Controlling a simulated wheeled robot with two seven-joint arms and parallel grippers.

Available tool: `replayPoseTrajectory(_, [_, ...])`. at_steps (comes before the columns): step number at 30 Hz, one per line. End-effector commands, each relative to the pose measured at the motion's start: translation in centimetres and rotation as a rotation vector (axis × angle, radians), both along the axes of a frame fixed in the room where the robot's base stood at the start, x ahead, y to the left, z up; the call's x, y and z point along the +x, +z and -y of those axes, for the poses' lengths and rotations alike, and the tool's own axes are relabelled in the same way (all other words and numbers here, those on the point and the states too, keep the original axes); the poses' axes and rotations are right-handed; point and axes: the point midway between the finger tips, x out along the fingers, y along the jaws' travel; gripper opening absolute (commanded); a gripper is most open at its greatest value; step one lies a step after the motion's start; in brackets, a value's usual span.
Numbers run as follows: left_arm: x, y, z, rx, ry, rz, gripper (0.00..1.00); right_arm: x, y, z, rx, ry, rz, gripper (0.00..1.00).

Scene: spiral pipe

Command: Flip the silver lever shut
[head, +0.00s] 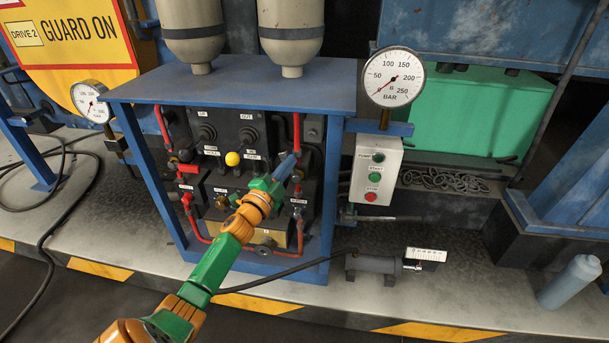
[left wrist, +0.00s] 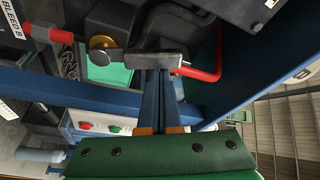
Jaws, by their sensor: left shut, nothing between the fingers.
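The silver lever (left wrist: 145,60) is a flat grey metal bar in the left wrist view, beside a round brass fitting (left wrist: 102,43) and by a red pipe. In the head view I cannot make it out clearly behind my gripper. My left gripper (head: 289,162) reaches into the right side of the blue-framed valve cabinet. Its two blue fingers are shut together and empty. In the left wrist view the fingertips (left wrist: 161,73) are right at the lever, near its right end; I cannot tell whether they touch. My right gripper is not in view.
The cabinet's blue top (head: 235,88) lies above the work area, and its right post (head: 331,190) stands beside my gripper. Red pipes (head: 297,130), a yellow knob (head: 232,159) and a black panel are close by. A button box (head: 376,170) hangs to the right.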

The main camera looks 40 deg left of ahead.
Motion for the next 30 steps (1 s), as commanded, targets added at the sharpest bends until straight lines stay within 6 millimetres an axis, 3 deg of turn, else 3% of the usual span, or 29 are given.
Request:
replayPoseTrajectory(16, [-1.5,-2.0,-2.9,-0.462,0.0,0.239,0.0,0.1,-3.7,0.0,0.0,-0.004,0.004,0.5])
replayPoseTrajectory(30, [-2.3,-4.2,-4.5,-0.824,-0.001,0.428,0.0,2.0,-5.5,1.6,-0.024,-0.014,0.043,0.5])
